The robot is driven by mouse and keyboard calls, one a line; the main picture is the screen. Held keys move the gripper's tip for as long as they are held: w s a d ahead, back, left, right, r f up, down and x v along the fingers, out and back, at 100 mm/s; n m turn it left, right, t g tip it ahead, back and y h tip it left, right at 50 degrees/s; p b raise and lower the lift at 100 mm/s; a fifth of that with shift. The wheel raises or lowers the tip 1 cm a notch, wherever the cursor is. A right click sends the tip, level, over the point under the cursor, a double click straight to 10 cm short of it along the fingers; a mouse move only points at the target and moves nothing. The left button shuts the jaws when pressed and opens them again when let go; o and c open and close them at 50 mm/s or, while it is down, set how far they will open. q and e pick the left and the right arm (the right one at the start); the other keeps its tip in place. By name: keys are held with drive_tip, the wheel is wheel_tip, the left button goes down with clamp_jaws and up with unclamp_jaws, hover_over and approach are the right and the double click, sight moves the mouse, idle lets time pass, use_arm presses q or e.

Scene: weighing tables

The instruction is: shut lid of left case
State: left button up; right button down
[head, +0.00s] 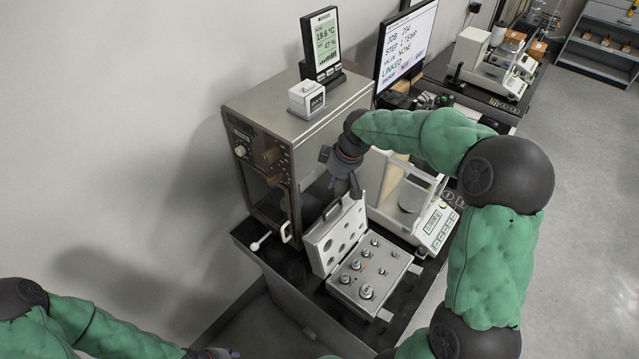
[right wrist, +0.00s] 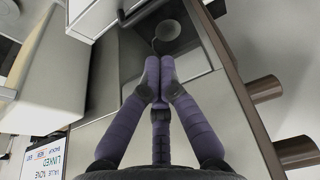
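One grey case (head: 377,305) shows in the head view, on the dark table. Its lid (head: 322,247) stands open at the case's left back edge, with a dark handle on top and round recesses inside. Several metal weights sit in the case base. My right gripper (head: 355,187) is just above and behind the raised lid, pointing down; I cannot tell whether it touches the lid. In the right wrist view its purple fingers (right wrist: 154,75) meet at the tips with nothing seen between them. My left gripper (head: 222,353) is partly visible at the bottom edge, its opening unclear.
A metal oven-like cabinet (head: 262,112) with brown knobs stands left of the right gripper. A balance (head: 432,232) stands close to the right of the case. A screen (head: 405,45) and another bench are farther back.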

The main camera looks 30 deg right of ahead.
use_arm(q)
drive_tip(key=shift+s+r, duration=0.2)
use_arm(e)
drive_tip(key=x, duration=0.9)
drive_tip(key=shift+f, duration=0.35)
use_arm(q)
drive_tip(key=shift+f, duration=0.15)
use_arm(e)
drive_tip(key=shift+s, duration=0.2)
use_arm(q)
drive_tip(key=shift+s+d+f+b, duration=0.15)
drive_tip(key=shift+s+f+b, duration=0.2)
drive_tip(key=shift+f+b, duration=0.15)
use_arm(e)
drive_tip(key=shift+s+d+r+t, duration=0.15)
drive_tip(key=shift+s+r+t, duration=0.15)
drive_tip(key=shift+s, duration=0.3)
use_arm(q)
drive_tip(key=shift+f, duration=0.15)
use_arm(e)
drive_tip(key=shift+s, duration=0.1)
